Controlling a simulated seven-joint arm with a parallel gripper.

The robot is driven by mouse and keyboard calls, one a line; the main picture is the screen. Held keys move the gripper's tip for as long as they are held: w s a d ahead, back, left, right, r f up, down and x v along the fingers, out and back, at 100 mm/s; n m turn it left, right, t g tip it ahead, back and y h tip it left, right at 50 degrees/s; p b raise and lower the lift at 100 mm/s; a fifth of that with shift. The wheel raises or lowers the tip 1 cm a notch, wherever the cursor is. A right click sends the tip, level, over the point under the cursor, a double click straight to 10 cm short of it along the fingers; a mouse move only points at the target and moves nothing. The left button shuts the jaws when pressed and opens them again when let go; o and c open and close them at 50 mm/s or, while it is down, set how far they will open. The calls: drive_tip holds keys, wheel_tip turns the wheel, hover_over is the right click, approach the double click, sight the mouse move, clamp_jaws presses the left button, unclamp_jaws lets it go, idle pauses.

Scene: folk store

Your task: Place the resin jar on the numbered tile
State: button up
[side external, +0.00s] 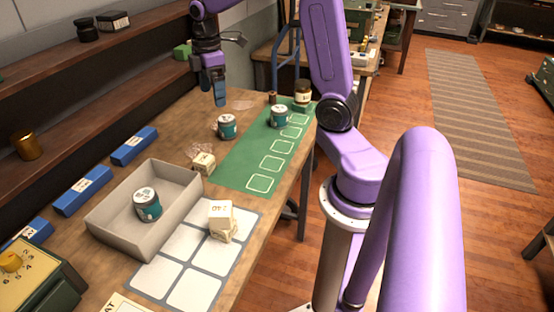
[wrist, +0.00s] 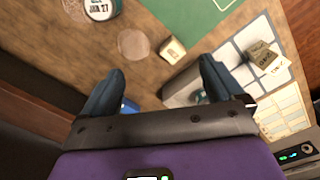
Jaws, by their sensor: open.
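Several teal-labelled jars with pale tops are in view, and I cannot tell which is the resin jar. One jar (side external: 227,126) stands on the wood near my gripper; a jar marked like "JUN 27" (wrist: 98,8) is at the wrist view's top edge. Another jar (side external: 279,116) is on the green mat, and one (side external: 147,206) is in the grey tray. A dark jar (side external: 302,91) stands at the mat's far end. Cream blocks with dark marks, one by the mat (side external: 203,163) and a stack on the white grid (side external: 221,211), may include the numbered tile. My gripper (side external: 220,102) is open and empty above the table; its fingers are apart in the wrist view (wrist: 160,78).
The grey tray (side external: 104,222) and white grid sheet (side external: 196,292) are nearer the camera. The green mat (side external: 232,172) has outlined squares. Blue boxes (side external: 82,190) line the shelf side. A clear disc (wrist: 133,42) lies on bare wood. Shelves (side external: 90,68) rise at left.

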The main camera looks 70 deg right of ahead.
drive_tip(key=s+a+n, duration=0.1)
drive_tip(key=s+a, duration=1)
drive_tip(key=a, duration=0.4)
drive_tip(key=s+a+f, duration=0.1)
drive_tip(key=s, duration=0.6)
drive_tip(key=s+a+f, duration=0.1)
drive_tip(key=s+a, duration=0.1)
drive_tip(key=s, duration=0.5)
drive_tip(key=shift+a+f+n, duration=0.2)
drive_tip(key=shift+f+n, duration=0.2)
